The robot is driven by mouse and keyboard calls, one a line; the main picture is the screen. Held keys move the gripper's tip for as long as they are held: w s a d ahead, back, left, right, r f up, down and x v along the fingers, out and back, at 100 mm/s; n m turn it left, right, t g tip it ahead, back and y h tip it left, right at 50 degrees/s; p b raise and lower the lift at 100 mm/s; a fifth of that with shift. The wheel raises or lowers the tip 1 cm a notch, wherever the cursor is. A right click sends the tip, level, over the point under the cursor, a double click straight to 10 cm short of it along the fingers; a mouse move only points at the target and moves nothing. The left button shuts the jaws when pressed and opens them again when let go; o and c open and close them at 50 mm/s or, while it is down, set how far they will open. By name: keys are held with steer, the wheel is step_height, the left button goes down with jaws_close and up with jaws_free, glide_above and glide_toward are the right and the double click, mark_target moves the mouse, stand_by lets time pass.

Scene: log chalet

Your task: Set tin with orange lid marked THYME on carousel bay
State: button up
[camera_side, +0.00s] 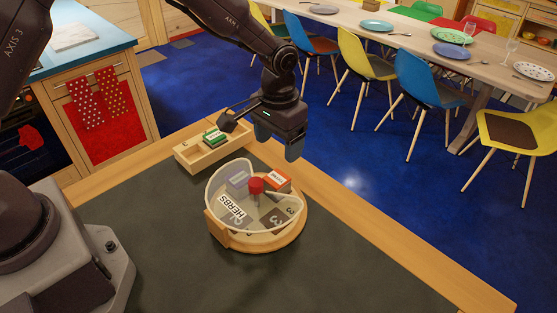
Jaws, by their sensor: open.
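The round wooden carousel (299,229) stands on the dark table top, with a clear curved guard, a red centre knob (256,186) and a HERBS label at its front left. A tin with an orange-red lid (278,180) sits in its back right bay; its lettering is too small to read. The front bays show printed numbers and look empty. My gripper (260,138) is open and empty, above and behind the carousel, its fingers spread apart and clear of the tins.
A wooden tray (190,163) at the table's back left corner holds a green-lidded tin (214,138), with empty compartments beside it. The dark table top (340,265) is clear in front and right. Chairs and a dining table stand farther off.

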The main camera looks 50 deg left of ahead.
steer(key=shift+r, duration=1.6)
steer(key=s+a+r+t, duration=0.2)
steer(key=s+a+r, duration=0.15)
steer(key=r, duration=0.65)
steer(key=s+a+r+t, duration=0.1)
steer(key=s+a+r, duration=0.2)
steer(key=s, duration=0.7)
steer(key=s+a+r+t, duration=0.2)
steer(key=s+r, duration=0.3)
steer(key=s, duration=0.5)
steer(key=shift+s+a+r+t, duration=0.15)
steer(key=shift+s+a+t, duration=0.15)
steer(key=shift+a, duration=0.15)
